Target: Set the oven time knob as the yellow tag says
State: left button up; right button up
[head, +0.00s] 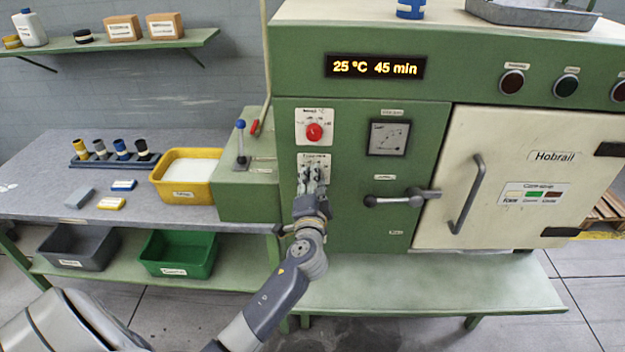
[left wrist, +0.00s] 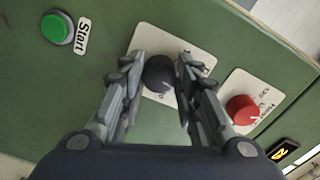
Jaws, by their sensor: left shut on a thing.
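My left gripper (head: 313,182) is at the lower knob plate on the green oven front. In the left wrist view my left gripper (left wrist: 160,80) has its fingers on both sides of the dark time knob (left wrist: 160,72), shut on it. In the head view the fingers hide the knob. The oven display (head: 375,67) reads 25 °C 45 min. The red knob (head: 314,132) sits above; it also shows in the left wrist view (left wrist: 242,110). A placard (head: 534,194) with yellow, green and red patches is on the oven door; its small print is unreadable. My right gripper is not in view.
A green Start button (left wrist: 57,28) is near the knob. A door lever (head: 402,198), a gauge (head: 388,138) and a blue-topped lever (head: 241,145) are nearby.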

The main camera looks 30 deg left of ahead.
pick_arm(q)
jog(key=shift+m, duration=1.1)
jog(key=o, duration=1.1)
jog(key=shift+c, duration=0.2)
jog(key=shift+s+d, duration=0.1)
jog(key=v, duration=1.1)
jog(key=shift+s+d, duration=0.3)
jog(key=shift+f, duration=0.1)
